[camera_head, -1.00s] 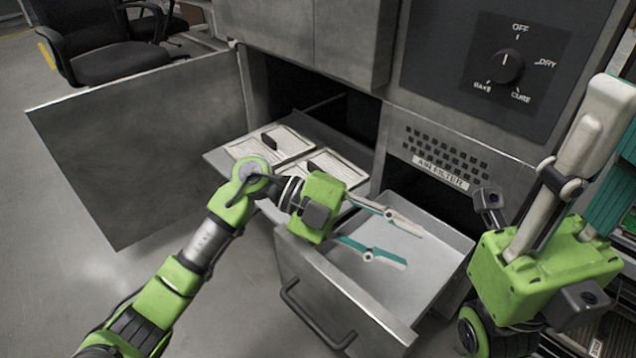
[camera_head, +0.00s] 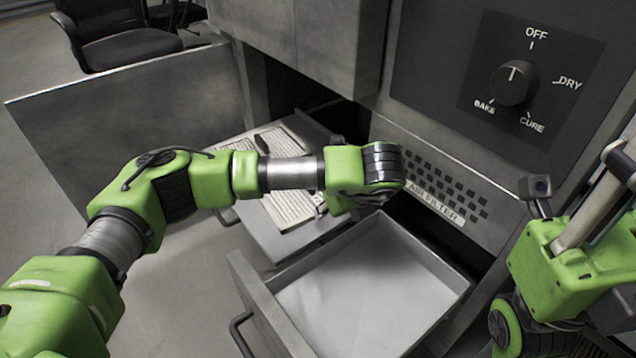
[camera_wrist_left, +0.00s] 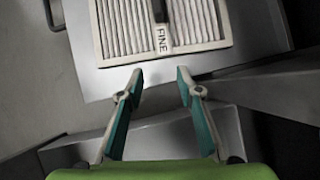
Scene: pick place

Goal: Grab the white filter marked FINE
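The white pleated filter marked FINE (camera_wrist_left: 163,30) lies on a grey tray in the left wrist view, with a dark handle above its label. Its top is cut off by the frame. My left gripper (camera_wrist_left: 160,76) is open and empty, its two fingertips just short of the filter's labelled edge. In the head view a filter (camera_head: 290,208) lies on the pulled-out tray, partly covered by my left arm. My left fingers are hidden there behind the wrist. A green part of my right arm (camera_head: 570,265) shows at the right; its fingertips cannot be made out.
An open, empty metal drawer (camera_head: 375,295) sits in front of the tray. A second filter (camera_head: 285,140) with a dark handle lies farther back, partly hidden. A metal door (camera_head: 130,125) stands open at the left. The panel carries a dial (camera_head: 513,83) and an AIR FILTER label.

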